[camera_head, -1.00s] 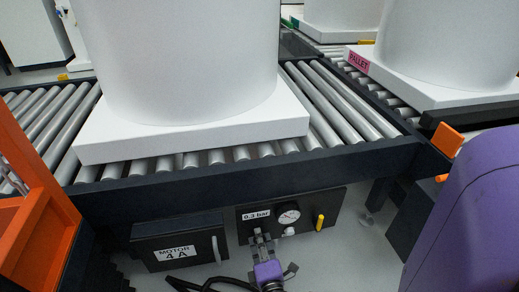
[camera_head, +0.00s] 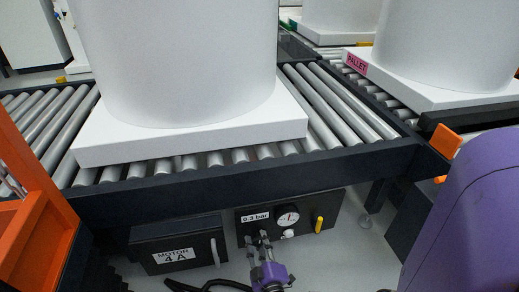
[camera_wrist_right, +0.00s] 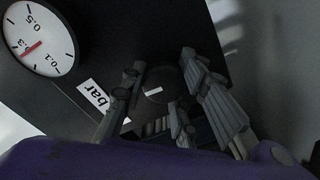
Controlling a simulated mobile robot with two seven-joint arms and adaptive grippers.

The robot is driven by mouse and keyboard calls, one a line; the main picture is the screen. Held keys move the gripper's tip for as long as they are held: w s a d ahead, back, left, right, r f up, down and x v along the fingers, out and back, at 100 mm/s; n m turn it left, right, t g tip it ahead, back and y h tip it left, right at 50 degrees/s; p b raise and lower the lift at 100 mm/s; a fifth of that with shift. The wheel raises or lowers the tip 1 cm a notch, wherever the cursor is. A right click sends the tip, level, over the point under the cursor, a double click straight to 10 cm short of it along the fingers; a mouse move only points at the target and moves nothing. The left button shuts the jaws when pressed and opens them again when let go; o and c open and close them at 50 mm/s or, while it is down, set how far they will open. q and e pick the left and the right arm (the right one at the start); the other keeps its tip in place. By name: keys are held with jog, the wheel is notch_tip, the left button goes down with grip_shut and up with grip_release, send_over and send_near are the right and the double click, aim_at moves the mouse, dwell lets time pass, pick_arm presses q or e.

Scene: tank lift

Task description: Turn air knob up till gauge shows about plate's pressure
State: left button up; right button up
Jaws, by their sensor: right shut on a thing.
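The air knob (camera_wrist_right: 154,92) is dark with a white mark and sits between the fingers of my right gripper (camera_wrist_right: 165,100) in the wrist view. My right gripper (camera_head: 258,238) is shut on it at the black panel, below the plate (camera_head: 256,217) reading 0.3 bar. The round white gauge (camera_head: 287,216) is right of the plate in the head view. The gauge also shows in the wrist view (camera_wrist_right: 40,38), where its red needle points close to the 0.3 mark. The plate (camera_wrist_right: 98,95) is partly covered there. My left gripper is out of view.
A MOTOR 4A box (camera_head: 190,240) is to the left. The roller conveyor (camera_head: 330,110) with a white tank on its pallet (camera_head: 200,138) is above.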

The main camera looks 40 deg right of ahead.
jog(key=shift+a+r+m, duration=0.1)
jog(key=shift+r+m, duration=0.05)
jog(key=shift+m, duration=0.45)
jog(key=o, duration=1.1)
jog(key=shift+c, duration=0.2)
jog(key=shift+s, duration=0.1)
jog(key=v, duration=1.1)
jog(key=shift+s+a, duration=0.2)
jog(key=shift+s, duration=0.15)
